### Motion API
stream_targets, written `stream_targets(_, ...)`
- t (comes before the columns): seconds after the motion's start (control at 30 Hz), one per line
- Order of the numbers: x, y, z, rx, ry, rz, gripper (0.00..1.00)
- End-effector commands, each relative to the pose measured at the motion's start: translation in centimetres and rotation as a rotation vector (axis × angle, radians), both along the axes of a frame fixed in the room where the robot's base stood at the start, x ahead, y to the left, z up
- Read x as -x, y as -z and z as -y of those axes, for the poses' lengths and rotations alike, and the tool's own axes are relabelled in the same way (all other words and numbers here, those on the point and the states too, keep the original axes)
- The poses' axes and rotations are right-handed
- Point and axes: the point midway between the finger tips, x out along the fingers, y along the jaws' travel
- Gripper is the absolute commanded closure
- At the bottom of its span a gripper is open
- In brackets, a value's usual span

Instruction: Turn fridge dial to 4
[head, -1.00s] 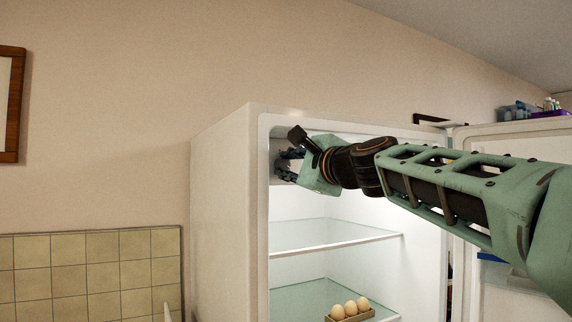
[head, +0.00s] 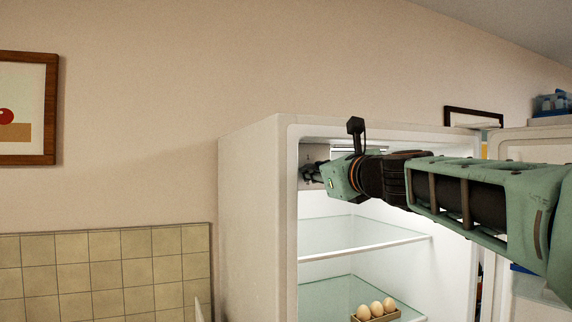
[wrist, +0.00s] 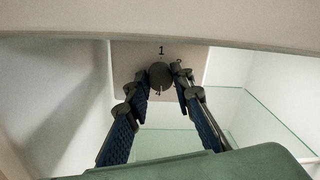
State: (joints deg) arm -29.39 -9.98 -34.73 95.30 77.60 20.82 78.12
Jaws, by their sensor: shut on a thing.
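The dark round fridge dial (wrist: 159,75) sits on a pale panel (wrist: 125,62) at the top inside the open fridge (head: 255,215). In the wrist view a "1" shows above the dial, a "2" at its upper right, and a small mark that looks like a 4 below it. My gripper (wrist: 160,78) is shut on the dial, with one finger on each side. In the head view my gripper (head: 308,172) reaches into the fridge's upper left corner, and the dial is hidden there. I cannot tell where the dial's pointer stands.
Below my arm are glass shelves (head: 350,237), with several eggs (head: 376,307) in a carton on the lower one. The fridge door stands open at the right, beside my forearm. A framed picture (head: 50,110) hangs on the left wall above tiles.

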Motion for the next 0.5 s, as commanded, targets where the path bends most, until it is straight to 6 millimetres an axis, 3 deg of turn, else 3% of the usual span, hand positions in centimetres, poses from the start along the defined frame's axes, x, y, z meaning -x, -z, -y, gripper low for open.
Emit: stream_targets(0.5,-0.01,-0.06,0.01,-0.146,0.0,-0.047,1.0)
